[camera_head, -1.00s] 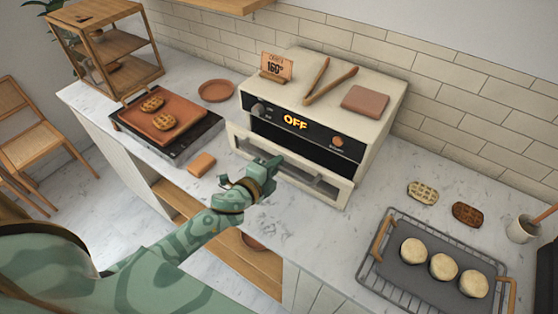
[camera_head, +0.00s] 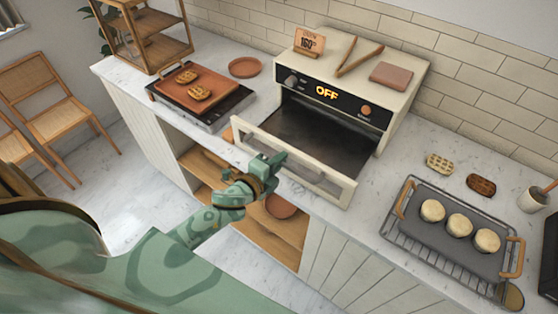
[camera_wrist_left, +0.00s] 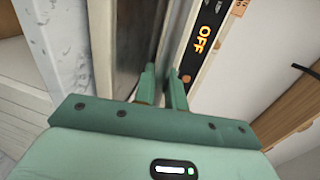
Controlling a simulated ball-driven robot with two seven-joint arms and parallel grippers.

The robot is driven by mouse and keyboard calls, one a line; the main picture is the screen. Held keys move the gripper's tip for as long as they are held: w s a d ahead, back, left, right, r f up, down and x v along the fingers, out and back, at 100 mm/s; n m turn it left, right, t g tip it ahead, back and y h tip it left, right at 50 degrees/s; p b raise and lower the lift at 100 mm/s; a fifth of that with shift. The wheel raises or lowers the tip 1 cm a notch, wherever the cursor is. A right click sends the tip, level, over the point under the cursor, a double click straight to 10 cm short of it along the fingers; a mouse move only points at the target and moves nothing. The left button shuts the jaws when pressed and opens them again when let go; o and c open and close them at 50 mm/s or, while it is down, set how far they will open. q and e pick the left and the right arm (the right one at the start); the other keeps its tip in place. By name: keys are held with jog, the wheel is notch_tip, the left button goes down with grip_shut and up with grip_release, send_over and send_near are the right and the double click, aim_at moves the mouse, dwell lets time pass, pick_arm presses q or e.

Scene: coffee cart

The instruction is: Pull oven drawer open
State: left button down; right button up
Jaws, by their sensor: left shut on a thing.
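The cream oven (camera_head: 390,85) stands on the counter with a lit OFF display. Its drawer (camera_head: 345,190) is pulled out toward me, and the dark inside of it (camera_head: 315,138) shows, with nothing seen in it. My left gripper (camera_head: 272,162) is at the drawer's front, left of its middle, shut on the drawer's handle, which the fingers partly hide. In the left wrist view the two fingers (camera_wrist_left: 161,88) are close together beside the drawer, with the oven's display (camera_wrist_left: 203,38) to the right. My right gripper is not in view.
A griddle (camera_head: 205,92) with two waffles is left of the oven. A rack and tray (camera_head: 470,252) with three round pieces is at the right. Tongs (camera_head: 360,55) and a sign (camera_head: 309,43) sit on the oven. Open shelves (camera_head: 285,232) are below the counter.

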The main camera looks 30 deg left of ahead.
pick_arm(q)
jog(key=c, duration=1.6)
grip_release()
jog(key=shift+o, duration=0.2)
jog(key=b+v, duration=0.1)
jog(key=v, duration=1.5)
jog(key=shift+s, duration=0.15)
